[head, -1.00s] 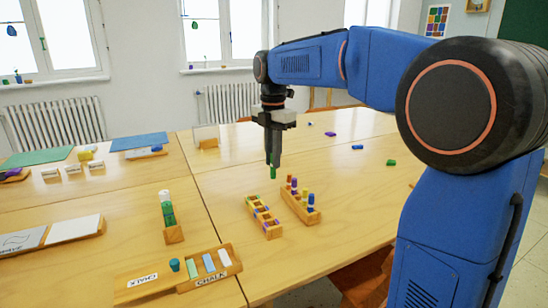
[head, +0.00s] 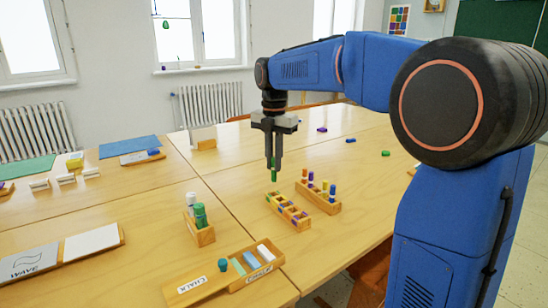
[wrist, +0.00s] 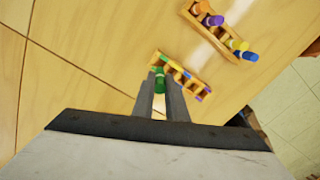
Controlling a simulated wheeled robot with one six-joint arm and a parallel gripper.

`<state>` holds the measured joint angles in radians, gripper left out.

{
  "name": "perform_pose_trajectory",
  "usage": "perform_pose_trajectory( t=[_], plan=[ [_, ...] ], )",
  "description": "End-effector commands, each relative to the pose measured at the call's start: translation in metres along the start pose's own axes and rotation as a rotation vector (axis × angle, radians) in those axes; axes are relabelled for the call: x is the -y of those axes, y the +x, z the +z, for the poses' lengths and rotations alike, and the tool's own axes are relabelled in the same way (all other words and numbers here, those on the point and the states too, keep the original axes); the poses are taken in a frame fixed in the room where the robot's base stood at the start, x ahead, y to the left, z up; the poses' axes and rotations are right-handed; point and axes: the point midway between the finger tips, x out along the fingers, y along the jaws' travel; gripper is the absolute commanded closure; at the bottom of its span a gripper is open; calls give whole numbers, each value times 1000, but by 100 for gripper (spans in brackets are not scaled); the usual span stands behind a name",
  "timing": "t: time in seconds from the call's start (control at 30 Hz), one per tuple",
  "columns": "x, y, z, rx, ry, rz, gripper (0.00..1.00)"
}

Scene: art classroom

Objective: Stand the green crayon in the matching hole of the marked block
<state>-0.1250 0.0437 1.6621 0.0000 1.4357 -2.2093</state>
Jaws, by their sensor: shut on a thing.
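My gripper (head: 273,166) points down, shut on an upright green crayon (head: 274,177). In the wrist view the green crayon (wrist: 160,82) shows between the fingertips. The marked block (head: 289,213) is a small wooden block with coloured marks along its top, below the crayon. The crayon appears over the block's far left end; I cannot tell the exact gap. In the wrist view the marked block (wrist: 183,73) extends right of the fingers, and the crayon and fingers hide its near left part.
A wooden rack (head: 319,197) with several standing crayons is close on the right. A holder (head: 199,232) with green and white pieces and a chalk tray (head: 236,275) stand to the left and front. Loose crayons, including a green one (head: 385,153), lie farther back.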

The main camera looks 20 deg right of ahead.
Motion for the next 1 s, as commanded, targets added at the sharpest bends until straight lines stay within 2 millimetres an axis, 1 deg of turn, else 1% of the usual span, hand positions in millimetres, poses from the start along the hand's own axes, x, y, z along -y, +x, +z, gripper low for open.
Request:
perform_pose_trajectory(
  t=[0.3, 0.5, 0.7, 1.0],
  plan=[
    [0, 25, 0, -1, 1, -1, 100],
    [0, 36, 0, -1, 1, -1, 100],
    [0, 41, 0, 0, 1, 0, 100],
    [0, 42, 0, 0, 1, 0, 100]
  ],
)
